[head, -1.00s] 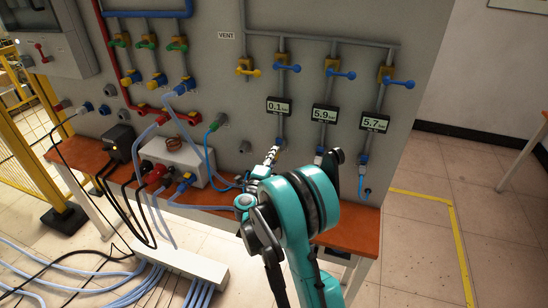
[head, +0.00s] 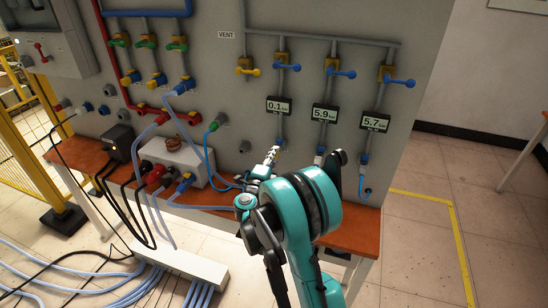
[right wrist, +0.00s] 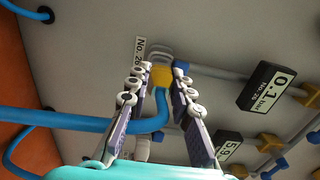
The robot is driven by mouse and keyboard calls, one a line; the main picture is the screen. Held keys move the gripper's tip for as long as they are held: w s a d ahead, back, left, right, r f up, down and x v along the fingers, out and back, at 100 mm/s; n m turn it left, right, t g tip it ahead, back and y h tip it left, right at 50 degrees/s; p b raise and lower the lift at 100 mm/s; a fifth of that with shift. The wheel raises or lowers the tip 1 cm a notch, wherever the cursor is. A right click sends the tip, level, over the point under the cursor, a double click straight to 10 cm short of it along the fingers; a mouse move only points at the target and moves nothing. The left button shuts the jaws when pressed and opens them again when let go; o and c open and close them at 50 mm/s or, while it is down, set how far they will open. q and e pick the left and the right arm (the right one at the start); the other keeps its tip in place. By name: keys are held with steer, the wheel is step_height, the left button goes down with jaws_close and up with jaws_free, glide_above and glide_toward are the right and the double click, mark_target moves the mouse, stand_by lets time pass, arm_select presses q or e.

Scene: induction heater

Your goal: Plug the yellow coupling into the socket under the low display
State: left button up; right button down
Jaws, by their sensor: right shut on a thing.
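The low display (head: 279,106) reads 0.1 bar on the panel and also shows in the right wrist view (right wrist: 268,86). My right gripper (head: 272,156) is just below it, close to the panel. In the right wrist view my right gripper (right wrist: 154,84) is shut on the yellow coupling (right wrist: 161,76), which has a blue hose (right wrist: 80,122) bending away from it. A pale ringed fitting lies just beyond the coupling, beside a No. 26 label (right wrist: 139,50). The frames do not show clearly whether the coupling is seated in the socket. My left gripper is not in view.
Displays reading 5.9 (head: 325,117) and 5.7 (head: 376,122) hang to the right, with lines below them. A pale box with plugs (head: 187,158) stands on the orange bench (head: 368,236) to the left. Blue hoses run over the bench beside my gripper.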

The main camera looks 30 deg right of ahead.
steer(key=shift+w+d, duration=0.4)
steer(key=shift+d, duration=0.05)
stand_by(0.4)
steer(key=c, duration=1.3)
jaws_free()
steer(key=v, duration=1.2)
